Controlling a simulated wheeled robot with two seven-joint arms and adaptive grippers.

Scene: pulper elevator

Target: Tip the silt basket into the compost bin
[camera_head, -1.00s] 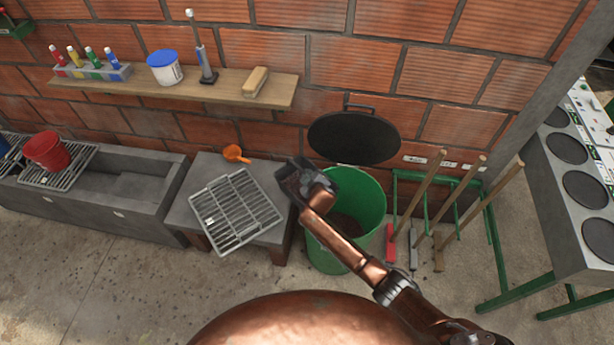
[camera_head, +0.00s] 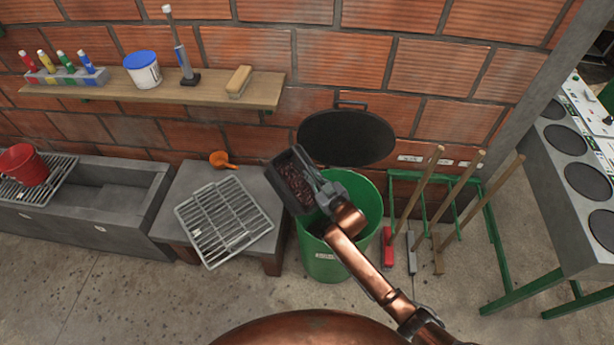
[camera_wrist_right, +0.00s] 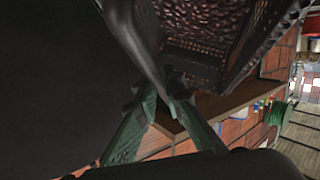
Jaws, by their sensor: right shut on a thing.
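The silt basket (camera_head: 292,183) is a dark grey box with dark reddish-brown bits inside. It is tilted, with its open side facing up toward the head camera, at the left rim of the green compost bin (camera_head: 325,258). My right gripper (camera_head: 322,193) is shut on the basket's right side, above the bin. In the right wrist view the basket (camera_wrist_right: 215,50) fills the top, with the gripper fingers (camera_wrist_right: 165,100) against it. The bin's round black lid (camera_head: 346,138) stands raised behind it. The basket and arm hide much of the bin's opening. My left gripper is not in view.
A grey stand (camera_head: 185,215) left of the bin holds a metal grate (camera_head: 225,222) and an orange scoop (camera_head: 220,159). Wooden-handled tools lean in a green rack (camera_head: 488,215) at right. A wall shelf (camera_head: 205,88) runs behind. Floor in front is clear.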

